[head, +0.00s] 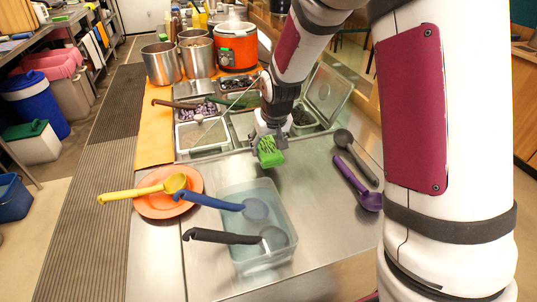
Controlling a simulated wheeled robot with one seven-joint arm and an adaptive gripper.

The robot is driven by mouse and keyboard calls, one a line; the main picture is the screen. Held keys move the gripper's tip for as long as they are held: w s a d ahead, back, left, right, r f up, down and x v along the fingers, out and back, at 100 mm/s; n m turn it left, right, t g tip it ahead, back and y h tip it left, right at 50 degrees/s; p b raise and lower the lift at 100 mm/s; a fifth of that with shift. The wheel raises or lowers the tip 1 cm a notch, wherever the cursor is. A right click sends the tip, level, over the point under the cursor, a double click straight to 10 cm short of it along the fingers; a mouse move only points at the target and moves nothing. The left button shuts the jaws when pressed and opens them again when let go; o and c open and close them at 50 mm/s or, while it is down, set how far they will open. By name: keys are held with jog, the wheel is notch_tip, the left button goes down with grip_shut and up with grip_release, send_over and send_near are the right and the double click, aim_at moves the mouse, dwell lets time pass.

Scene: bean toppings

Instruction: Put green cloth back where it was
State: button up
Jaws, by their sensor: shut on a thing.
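The green cloth (270,152) is a bright green bundle with dark markings. It hangs at the tip of my gripper (268,138), in the middle of the head view. My gripper is shut on it and points down. The cloth is over the steel counter, just in front of the topping bins and behind the clear water tub. The fingertips are partly hidden by the cloth, and I cannot tell whether the cloth touches the counter.
A clear tub (233,200) of water has a blue ladle (220,202) and a black ladle (228,237) across it. A yellow ladle (150,188) lies on an orange plate (160,205). Purple (357,184) and grey (352,152) scoops lie right. Topping bins (202,135) stand behind. Counter between tub and scoops is clear.

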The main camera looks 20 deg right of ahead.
jog(key=shift+f, duration=2.2)
jog(key=shift+f, duration=0.1)
jog(key=o, duration=1)
jog(key=shift+o, duration=0.2)
